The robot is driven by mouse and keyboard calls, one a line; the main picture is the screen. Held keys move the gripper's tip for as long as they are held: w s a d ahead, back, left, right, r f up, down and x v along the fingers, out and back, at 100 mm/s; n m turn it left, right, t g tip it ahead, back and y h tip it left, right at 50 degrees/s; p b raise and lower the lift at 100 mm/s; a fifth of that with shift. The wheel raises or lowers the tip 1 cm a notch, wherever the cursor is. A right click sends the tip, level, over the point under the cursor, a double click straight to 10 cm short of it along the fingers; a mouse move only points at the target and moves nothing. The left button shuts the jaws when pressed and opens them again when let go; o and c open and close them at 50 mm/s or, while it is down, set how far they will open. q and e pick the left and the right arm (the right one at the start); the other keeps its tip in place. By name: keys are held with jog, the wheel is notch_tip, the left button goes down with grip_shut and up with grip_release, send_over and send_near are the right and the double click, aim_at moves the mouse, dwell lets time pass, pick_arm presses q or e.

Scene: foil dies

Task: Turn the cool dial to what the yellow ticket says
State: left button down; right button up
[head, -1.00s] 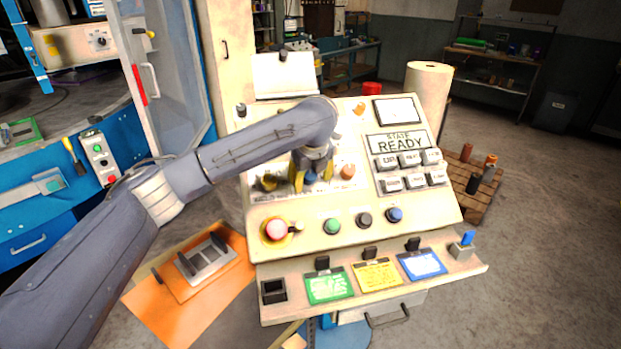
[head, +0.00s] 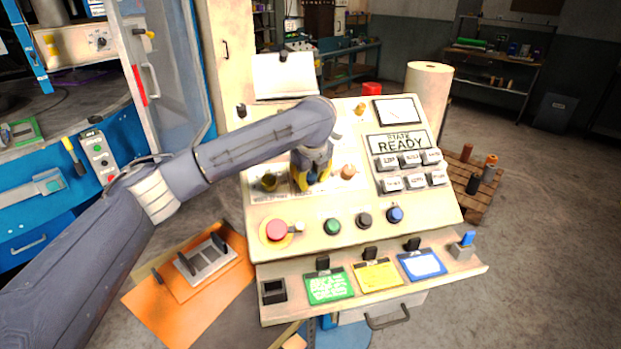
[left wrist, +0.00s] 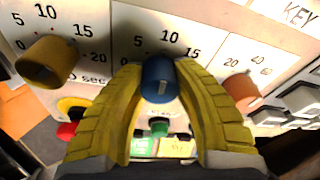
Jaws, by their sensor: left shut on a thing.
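My left gripper (head: 311,178) is at the console's row of dials. In the left wrist view its yellow fingers (left wrist: 160,85) are shut on a blue dial (left wrist: 160,78), which sits under a scale reading 5, 10, 15. A brass-coloured dial (left wrist: 48,62) is on its left and a copper-coloured dial (left wrist: 243,90) on its right. The name of the blue dial is hidden behind the gripper. The yellow ticket (head: 378,274) is clipped on the console's lower ledge, between a green ticket (head: 329,286) and a blue-edged ticket (head: 422,264). Its writing is too small to read. My right gripper is out of view.
Below the dials are a red mushroom button (head: 277,230) and green, black and blue controls. An orange mat with a metal plate (head: 208,258) lies at the lower left.

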pick_arm(q)
jog(key=n, duration=0.3)
jog(key=shift+d+f+n, duration=0.1)
jog(key=shift+n, duration=0.3)
jog(key=shift+d+n+t+h, duration=0.1)
jog(key=shift+n+t+h, duration=0.4)
jog(key=shift+n, duration=1.2)
jog(key=c, duration=0.9)
grip_release()
jog(key=shift+c, duration=0.2)
jog(key=shift+r, duration=0.2)
jog(key=shift+r, duration=0.15)
jog(key=v, duration=1.1)
jog(key=shift+s, duration=0.25)
